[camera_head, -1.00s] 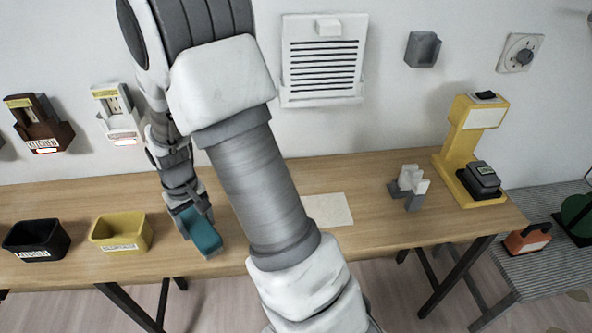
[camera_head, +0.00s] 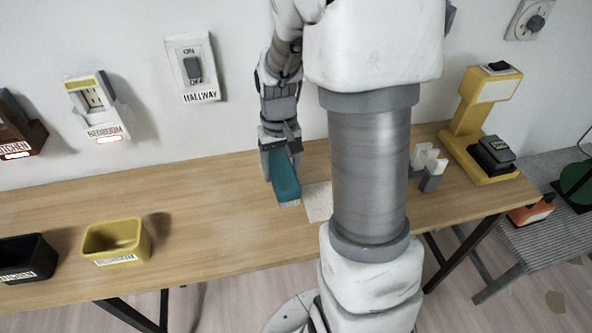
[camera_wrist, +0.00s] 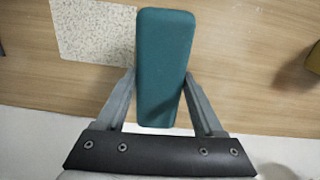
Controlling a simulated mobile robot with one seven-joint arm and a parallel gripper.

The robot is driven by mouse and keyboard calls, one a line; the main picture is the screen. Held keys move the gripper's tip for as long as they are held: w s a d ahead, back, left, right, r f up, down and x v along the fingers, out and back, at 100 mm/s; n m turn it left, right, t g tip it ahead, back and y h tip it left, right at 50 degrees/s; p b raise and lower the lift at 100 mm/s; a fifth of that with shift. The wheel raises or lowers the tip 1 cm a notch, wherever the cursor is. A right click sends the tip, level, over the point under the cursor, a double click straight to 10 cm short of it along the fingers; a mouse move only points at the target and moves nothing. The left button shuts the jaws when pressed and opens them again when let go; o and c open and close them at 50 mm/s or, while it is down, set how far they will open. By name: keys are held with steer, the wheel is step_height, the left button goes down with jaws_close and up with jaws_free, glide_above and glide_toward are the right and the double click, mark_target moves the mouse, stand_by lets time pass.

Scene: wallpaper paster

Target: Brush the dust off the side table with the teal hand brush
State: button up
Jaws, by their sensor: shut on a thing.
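The teal hand brush (camera_head: 286,180) is held in my gripper (camera_head: 279,147), pointing down at the long wooden table (camera_head: 60,215). Pale bristles show at its lower end; I cannot tell whether they touch the wood. In the wrist view the brush (camera_wrist: 165,65) sits between both fingers of my gripper (camera_wrist: 161,85). A pale speckled rectangle (camera_head: 317,203) lies on the wood just right of the brush, partly behind my arm. It also shows in the wrist view (camera_wrist: 95,30). A grey striped table (camera_head: 495,245) stands at the right; I see no clear dust on it.
A yellow bin (camera_head: 117,240) and a black bin (camera_head: 27,260) stand at the left. A yellow stand (camera_head: 465,125) and a small grey-white holder (camera_head: 428,165) are at the right. An orange object (camera_head: 531,210) sits on the striped table. Wood between yellow bin and brush is clear.

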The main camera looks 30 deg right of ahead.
mark_target(294, 170)
steer(key=shift+s+d+r+m, duration=0.25)
steer(key=shift+s+d, duration=0.25)
steer(key=shift+d, duration=0.05)
steer(key=shift+s+d+r+m, duration=0.2)
steer(key=shift+s+d+m, duration=0.05)
steer(key=shift+s+d, duration=0.25)
step_height(294, 170, down, 7)
steer(key=b, duration=0.5)
steer(key=shift+r, duration=0.2)
steer(key=shift+r, duration=0.15)
